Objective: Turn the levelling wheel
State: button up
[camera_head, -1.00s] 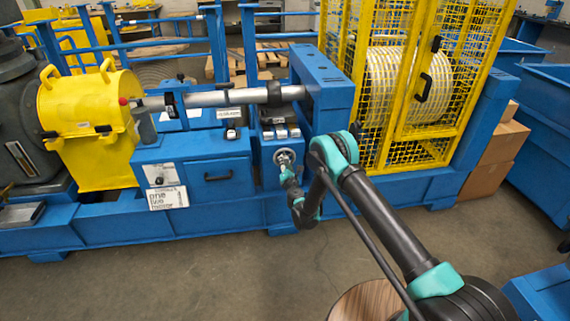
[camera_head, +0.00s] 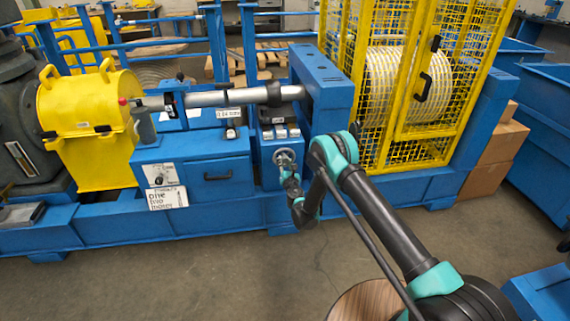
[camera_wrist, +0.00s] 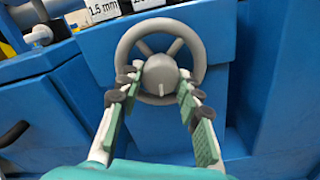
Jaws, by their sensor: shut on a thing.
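The levelling wheel is a grey handwheel with spokes and a round hub on the blue machine front. It fills the upper middle of the wrist view (camera_wrist: 197,52) and shows small in the head view (camera_head: 285,156). My gripper (camera_wrist: 157,82) is at the wheel, with its two green-padded fingers on either side of the hub and the dark fingertips against it. It is shut on the hub. In the head view my gripper (camera_head: 288,172) is small, and its fingertips are hard to make out against the wheel.
Labels, one reading 1.5 mm (camera_wrist: 101,10), sit above the wheel. A blue drawer panel with a dark handle (camera_head: 217,177) is left of it. A yellow mesh cage (camera_head: 410,90) stands to the right.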

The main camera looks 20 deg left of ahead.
jog(key=o, duration=1.2)
jog(key=shift+c, duration=0.2)
jog(key=shift+r, duration=0.1)
notch_tip(320, 180, up, 10)
jog(key=shift+f, duration=0.1)
